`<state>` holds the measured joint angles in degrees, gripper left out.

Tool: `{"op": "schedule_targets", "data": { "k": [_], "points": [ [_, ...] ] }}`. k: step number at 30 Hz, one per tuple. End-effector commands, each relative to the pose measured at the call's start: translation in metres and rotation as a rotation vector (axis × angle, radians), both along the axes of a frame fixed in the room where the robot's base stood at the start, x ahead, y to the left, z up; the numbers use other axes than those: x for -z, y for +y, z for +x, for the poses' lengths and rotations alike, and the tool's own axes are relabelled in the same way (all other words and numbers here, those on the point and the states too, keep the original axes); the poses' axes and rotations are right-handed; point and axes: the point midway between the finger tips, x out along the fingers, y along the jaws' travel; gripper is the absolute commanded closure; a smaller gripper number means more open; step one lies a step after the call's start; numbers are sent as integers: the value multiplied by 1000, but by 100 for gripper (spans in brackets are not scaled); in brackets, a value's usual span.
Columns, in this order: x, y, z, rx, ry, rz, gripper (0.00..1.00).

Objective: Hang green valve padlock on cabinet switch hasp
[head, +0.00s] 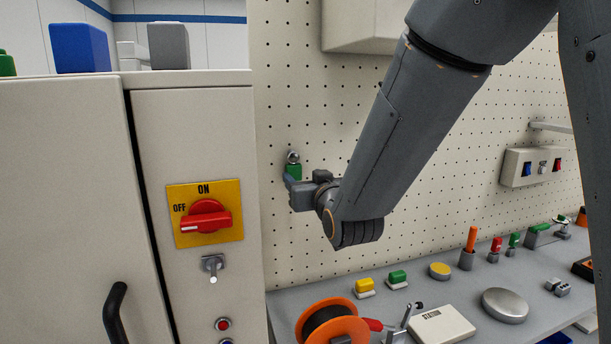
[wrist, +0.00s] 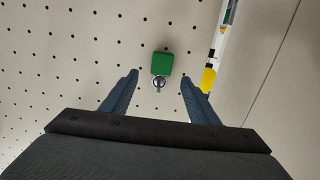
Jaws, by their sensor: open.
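The green padlock (head: 294,171) is at the pegboard, with a round silver part above its green body. In the wrist view the padlock (wrist: 162,63) lies between and just ahead of my fingertips, with a gap on each side. My gripper (wrist: 160,76) is open and empty; in the head view my gripper (head: 289,181) is right at the padlock, partly covering its lower end. The cabinet's red rotary switch (head: 206,217) sits on a yellow ON/OFF plate, its handle pointing left, by OFF. Below it is a metal fitting with a protruding pin (head: 212,266), perhaps the hasp.
The grey cabinet (head: 60,200) stands left of the pegboard (head: 290,90), with a black door handle (head: 115,310). The bench (head: 455,280) below holds an orange spool (head: 333,322), buttons and a silver disc (head: 505,304). A white strip with yellow (wrist: 209,78) is right of my fingers.

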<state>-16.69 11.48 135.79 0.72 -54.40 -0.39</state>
Motion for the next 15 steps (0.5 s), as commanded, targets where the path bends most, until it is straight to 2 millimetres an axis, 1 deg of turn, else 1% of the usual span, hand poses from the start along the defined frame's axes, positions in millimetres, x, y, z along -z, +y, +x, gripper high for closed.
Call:
{"op": "schedule_targets", "data": {
  "k": [9, 15],
  "points": [
    [1, 13, 38, -3, 1, 0, 45],
    [2, 18, 59, -1, 0, 0, 45]
  ]
}}
